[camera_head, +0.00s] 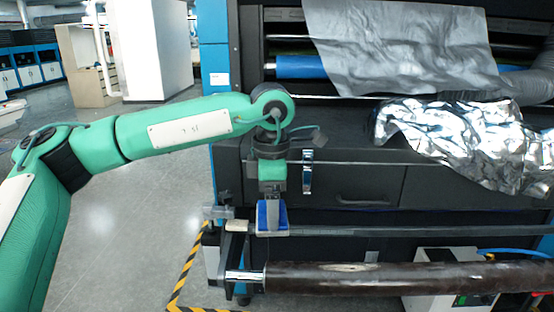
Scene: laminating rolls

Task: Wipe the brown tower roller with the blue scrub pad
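The brown tower roller (420,279) lies horizontally across the lower right, with a shiny metal end at its left. A pale patch (350,267) shows on its upper surface. My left gripper (271,205) points down, above and slightly right of the roller's left end. It is shut on the blue scrub pad (262,219), which has a pale lower edge. The pad appears apart from the roller, near the dark bar behind it. The fingertips are small and partly hidden against the pad. My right gripper is not in view.
A black machine (350,185) with a latch and drawer stands behind the roller. Crumpled silver foil (460,135) and a grey sheet (400,45) hang over it. A white box (440,300) sits below the roller. Yellow-black tape (183,275) marks the open floor at left.

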